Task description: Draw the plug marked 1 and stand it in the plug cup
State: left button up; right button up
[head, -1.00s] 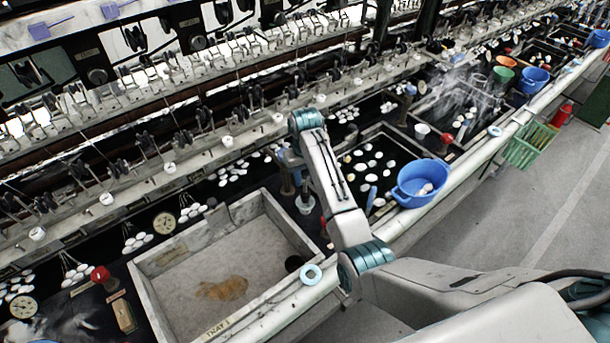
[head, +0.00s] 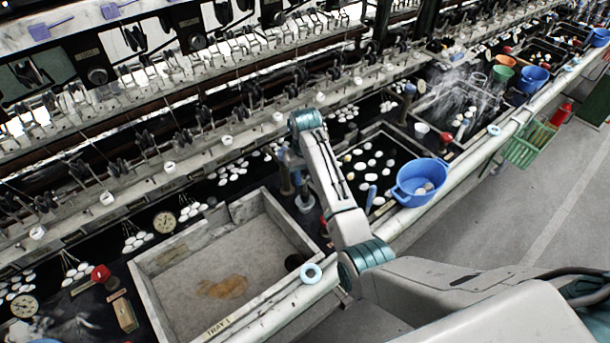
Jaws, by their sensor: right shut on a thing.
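My right arm reaches in from the lower right, and its wrist bends down over the strip between the tray and the cocoon basin. My right gripper (head: 299,192) is small and partly hidden by my own forearm. It is shut on a slim, upright grey thing, which looks like the plug (head: 305,204); no number on it can be read. My left gripper is not in view.
The tray marked TRAY 1 (head: 248,315) has a brown patch in it. A pale blue ring (head: 311,273) lies on the front rail. A cocoon basin (head: 385,130) and a blue bucket (head: 420,172) are to the right. A red knob (head: 100,272) stands at left.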

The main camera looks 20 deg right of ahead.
aim_at(305, 192)
jog(key=shift+f, duration=0.2)
jog(key=shift+f, duration=0.5)
jog(key=shift+f, duration=0.2)
dwell(0.5)
jog(key=shift+f, duration=0.55)
jog(key=shift+f, duration=0.75)
dwell(0.5)
jog(key=o, duration=0.9)
